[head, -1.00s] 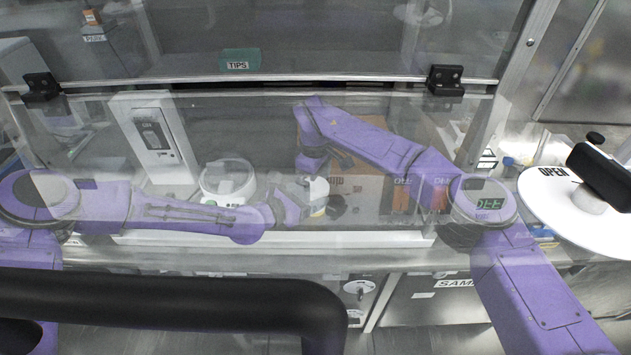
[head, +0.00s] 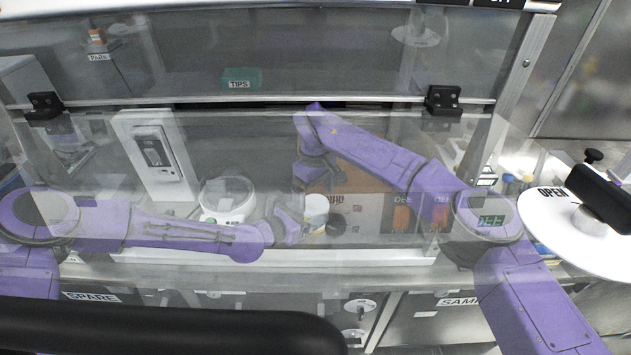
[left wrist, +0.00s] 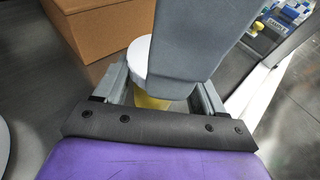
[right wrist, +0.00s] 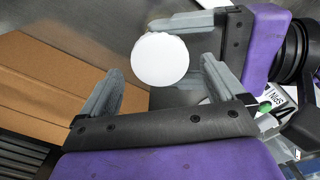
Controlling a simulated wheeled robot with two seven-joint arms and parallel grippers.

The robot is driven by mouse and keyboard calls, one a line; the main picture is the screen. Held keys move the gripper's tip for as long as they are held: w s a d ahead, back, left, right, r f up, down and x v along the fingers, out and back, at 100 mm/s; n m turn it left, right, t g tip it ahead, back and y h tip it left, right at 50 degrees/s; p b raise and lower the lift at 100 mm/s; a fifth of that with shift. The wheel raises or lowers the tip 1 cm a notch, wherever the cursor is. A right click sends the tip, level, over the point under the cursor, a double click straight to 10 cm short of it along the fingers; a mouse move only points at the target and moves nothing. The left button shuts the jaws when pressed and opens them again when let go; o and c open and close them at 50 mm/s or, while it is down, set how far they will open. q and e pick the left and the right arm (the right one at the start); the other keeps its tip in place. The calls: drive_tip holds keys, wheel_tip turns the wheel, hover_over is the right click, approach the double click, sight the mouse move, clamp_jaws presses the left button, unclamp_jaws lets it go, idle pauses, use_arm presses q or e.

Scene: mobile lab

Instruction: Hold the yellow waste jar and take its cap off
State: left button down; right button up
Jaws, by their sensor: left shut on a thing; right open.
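The yellow waste jar (left wrist: 150,97) with its white cap (left wrist: 141,56) sits between my left gripper's fingers in the left wrist view. The head view shows the jar's white top (head: 316,203) behind the clear sash. My right gripper (head: 316,176) is open and empty just above the jar. In the right wrist view the round cap (right wrist: 160,59) shows from above, ahead of and between the open fingers, apart from them.
A brown box (head: 368,205) stands right of and behind the jar. A white round device (head: 227,200) and a tall white instrument (head: 155,155) stand to the left. The clear sash with black clamps (head: 443,101) crosses in front. A white OPEN disc (head: 565,215) is at right.

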drive_tip(key=shift+f, duration=1.25)
drive_tip(key=c, duration=1.1)
drive_tip(key=shift+n, duration=1.6)
drive_tip(key=o, duration=1.2)
drive_tip(key=shift+c, duration=0.2)
drive_tip(key=shift+r, duration=2.3)
use_arm(q)
unclamp_jaws()
